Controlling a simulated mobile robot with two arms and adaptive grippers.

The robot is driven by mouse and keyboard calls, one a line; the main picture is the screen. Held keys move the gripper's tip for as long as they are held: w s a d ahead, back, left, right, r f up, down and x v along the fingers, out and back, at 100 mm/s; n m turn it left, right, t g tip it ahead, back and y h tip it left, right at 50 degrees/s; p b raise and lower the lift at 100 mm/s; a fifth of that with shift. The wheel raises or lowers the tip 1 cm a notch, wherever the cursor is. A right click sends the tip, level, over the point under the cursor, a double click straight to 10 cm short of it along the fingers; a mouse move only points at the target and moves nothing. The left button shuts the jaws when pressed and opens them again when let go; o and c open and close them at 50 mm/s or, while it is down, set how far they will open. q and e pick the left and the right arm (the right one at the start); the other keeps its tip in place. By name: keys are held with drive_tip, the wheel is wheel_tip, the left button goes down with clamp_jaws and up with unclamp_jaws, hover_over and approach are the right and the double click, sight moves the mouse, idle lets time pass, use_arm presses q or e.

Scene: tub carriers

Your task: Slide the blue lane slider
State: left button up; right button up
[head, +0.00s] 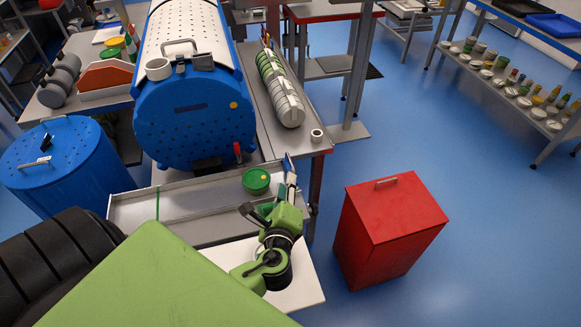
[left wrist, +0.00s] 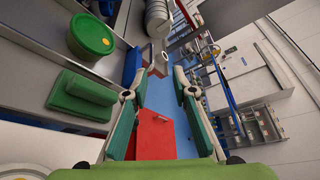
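A small blue piece (head: 289,165), which looks like the blue lane slider, stands at the right end of the long grey tray (head: 190,194). It is partly hidden by my gripper. In the left wrist view a blue block (left wrist: 132,66) shows beside the tip of the left-hand finger. My left gripper (head: 270,194) is over the tray's right end, and its fingers are apart and empty in the left wrist view (left wrist: 158,88). I cannot tell whether a finger touches the blue piece. My right gripper is not in view.
A round green tub (head: 256,180) sits in the tray, close to my gripper. A green block (left wrist: 82,98) lies beside my fingers. A blue perforated drum (head: 195,125) stands behind the tray. A red cabinet (head: 388,225) stands to the right, with clear blue floor around it.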

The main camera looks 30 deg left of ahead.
sight(290, 161)
use_arm(q)
wheel_tip(290, 161, down, 3)
drive_tip(key=shift+w+a+r+b, duration=0.1)
drive_tip(key=shift+w+r+b, duration=0.1)
drive_tip(key=shift+b, duration=0.45)
drive_tip(key=shift+w+a, duration=0.25)
drive_tip(key=shift+w, duration=0.15)
drive_tip(key=p+x, duration=0.2)
drive_tip(key=x, duration=0.9)
drive_tip(key=shift+w+a+f, duration=0.1)
drive_tip(key=shift+w+a, duration=0.05)
drive_tip(key=shift+w, duration=0.1)
drive_tip(key=shift+w+a+f, duration=0.15)
drive_tip(key=shift+w+a, duration=0.1)
drive_tip(key=shift+w, duration=0.25)
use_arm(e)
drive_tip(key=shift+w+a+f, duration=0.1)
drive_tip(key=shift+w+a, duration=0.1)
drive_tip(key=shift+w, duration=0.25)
use_arm(q)
clamp_jaws()
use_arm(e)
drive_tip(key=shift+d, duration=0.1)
